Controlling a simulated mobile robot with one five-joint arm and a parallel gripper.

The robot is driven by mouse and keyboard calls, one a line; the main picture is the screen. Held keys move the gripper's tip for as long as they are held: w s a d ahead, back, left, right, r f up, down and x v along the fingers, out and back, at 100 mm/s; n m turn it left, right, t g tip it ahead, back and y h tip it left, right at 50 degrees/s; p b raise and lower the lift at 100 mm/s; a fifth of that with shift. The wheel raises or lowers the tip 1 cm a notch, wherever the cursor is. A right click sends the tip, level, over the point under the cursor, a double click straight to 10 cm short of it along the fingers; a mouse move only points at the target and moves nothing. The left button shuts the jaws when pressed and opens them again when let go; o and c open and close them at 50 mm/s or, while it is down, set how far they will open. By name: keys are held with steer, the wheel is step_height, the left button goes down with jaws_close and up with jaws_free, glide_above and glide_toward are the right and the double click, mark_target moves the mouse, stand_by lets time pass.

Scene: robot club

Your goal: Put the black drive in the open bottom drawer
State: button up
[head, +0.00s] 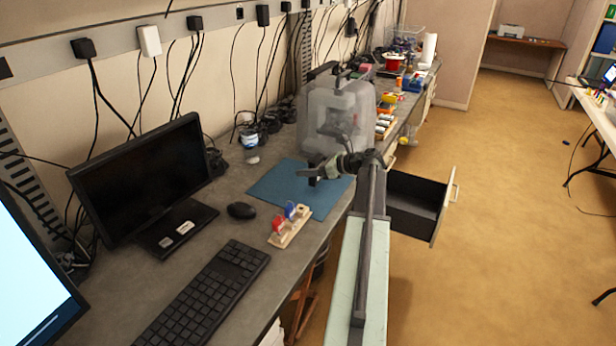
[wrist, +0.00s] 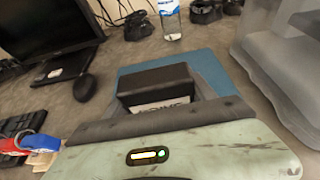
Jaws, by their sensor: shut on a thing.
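My gripper (head: 314,172) is above the blue mat (head: 268,186) on the workbench. In the wrist view it is shut on the black drive (wrist: 155,82), a dark box with a white label on its near side. The drive is between the jaws; in the head view it is too small and dark to make out clearly. The open drawer (head: 413,209) sticks out from under the bench, to the right of my arm. It has dark walls and a pale front, and its visible inside looks empty. My arm hides part of its left side.
A translucent bin (head: 335,112) stands behind the mat. A wooden holder with red and blue items (head: 289,226), a mouse (head: 241,210), a keyboard (head: 207,295), a monitor (head: 140,175) and a bottle (head: 250,141) are on the bench. The floor right of the drawer is clear.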

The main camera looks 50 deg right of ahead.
steer(key=f+b, duration=0.4)
steer(key=shift+w+d, duration=0.2)
steer(key=shift+r, duration=0.2)
steer(key=shift+f, duration=0.2)
steer(key=o, duration=1.6)
steer(key=shift+r, duration=0.1)
